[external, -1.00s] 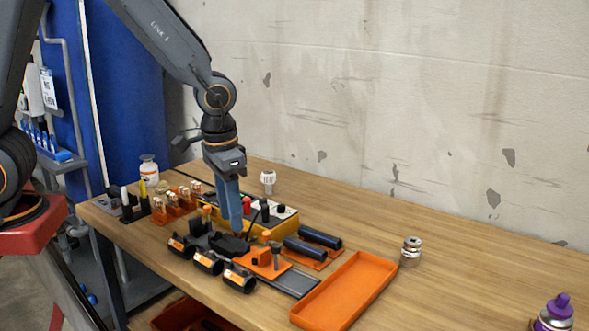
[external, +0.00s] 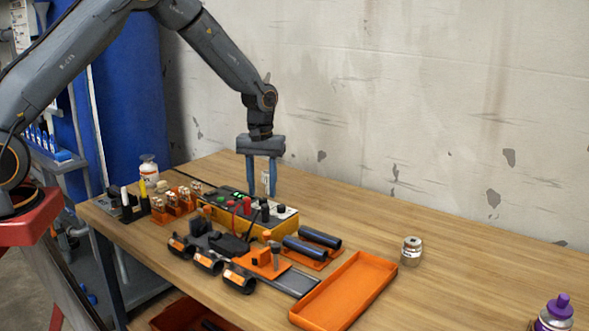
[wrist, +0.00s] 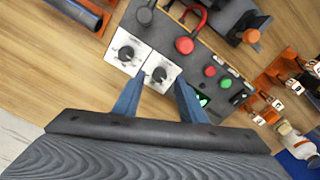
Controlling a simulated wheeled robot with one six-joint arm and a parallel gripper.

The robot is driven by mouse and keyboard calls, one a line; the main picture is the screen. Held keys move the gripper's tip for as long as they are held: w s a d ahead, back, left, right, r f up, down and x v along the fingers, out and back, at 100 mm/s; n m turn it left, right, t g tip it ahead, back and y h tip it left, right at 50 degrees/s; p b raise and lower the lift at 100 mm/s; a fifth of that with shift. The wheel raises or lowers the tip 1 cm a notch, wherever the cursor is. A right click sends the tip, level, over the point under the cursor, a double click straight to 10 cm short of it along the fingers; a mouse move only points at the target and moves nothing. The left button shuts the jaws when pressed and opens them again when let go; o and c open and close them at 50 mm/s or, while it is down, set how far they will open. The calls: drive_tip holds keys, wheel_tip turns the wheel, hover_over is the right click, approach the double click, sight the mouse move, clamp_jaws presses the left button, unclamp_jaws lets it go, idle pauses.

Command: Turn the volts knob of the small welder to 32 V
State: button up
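The small welder (external: 262,229), a yellow-based box with a grey top, sits on the bench below my gripper. The wrist view shows its grey panel (wrist: 215,52) with two black knobs on white dial plates, one knob (wrist: 126,53) at left and another knob (wrist: 159,74) nearer my fingers. I cannot read the dial marks or tell which knob is volts. My gripper (external: 262,190) points down with its two blue fingers apart and empty. In the wrist view, the nearer knob appears between the fingertips of my gripper (wrist: 163,84). The fingers look above the panel, apart from the knobs.
Red and black plugs stand on the welder, with a red cable (wrist: 200,20). A small jar (external: 411,251) stands at right. The bench behind it is clear.

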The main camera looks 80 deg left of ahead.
sight(263, 202)
drive_tip(key=shift+f, duration=1.25)
clamp_jaws()
